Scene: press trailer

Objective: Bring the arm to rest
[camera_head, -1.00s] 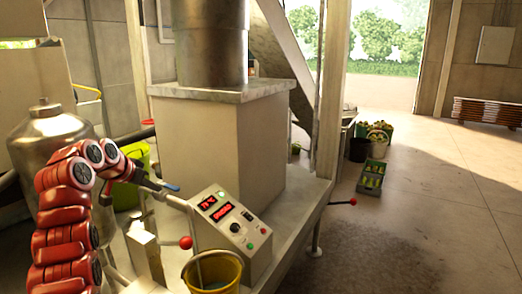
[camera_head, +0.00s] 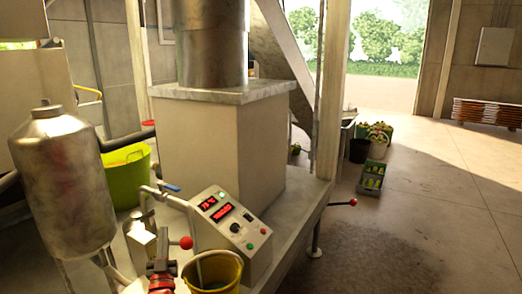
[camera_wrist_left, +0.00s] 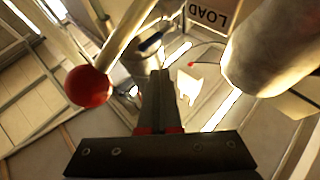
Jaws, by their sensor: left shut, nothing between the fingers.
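My left arm, in red and black, shows only at the bottom of the head view. Its dark gripper (camera_head: 160,266) is low there, in front of the pipework and left of the yellow bucket (camera_head: 228,274). In the left wrist view the gripper's two dark fingers (camera_wrist_left: 160,78) are together, with nothing between them. A red ball knob (camera_wrist_left: 88,87) on a pale rod is close by on the left of that view, apart from the fingers. My right gripper is in neither view.
A control panel (camera_head: 232,221) with a red knob (camera_head: 186,242) beside it stands behind the gripper. A steel tank (camera_head: 65,180) and green tub (camera_head: 125,180) are at left. In the wrist view a LOAD sign (camera_wrist_left: 213,14) appears. Open floor (camera_head: 430,220) lies at right.

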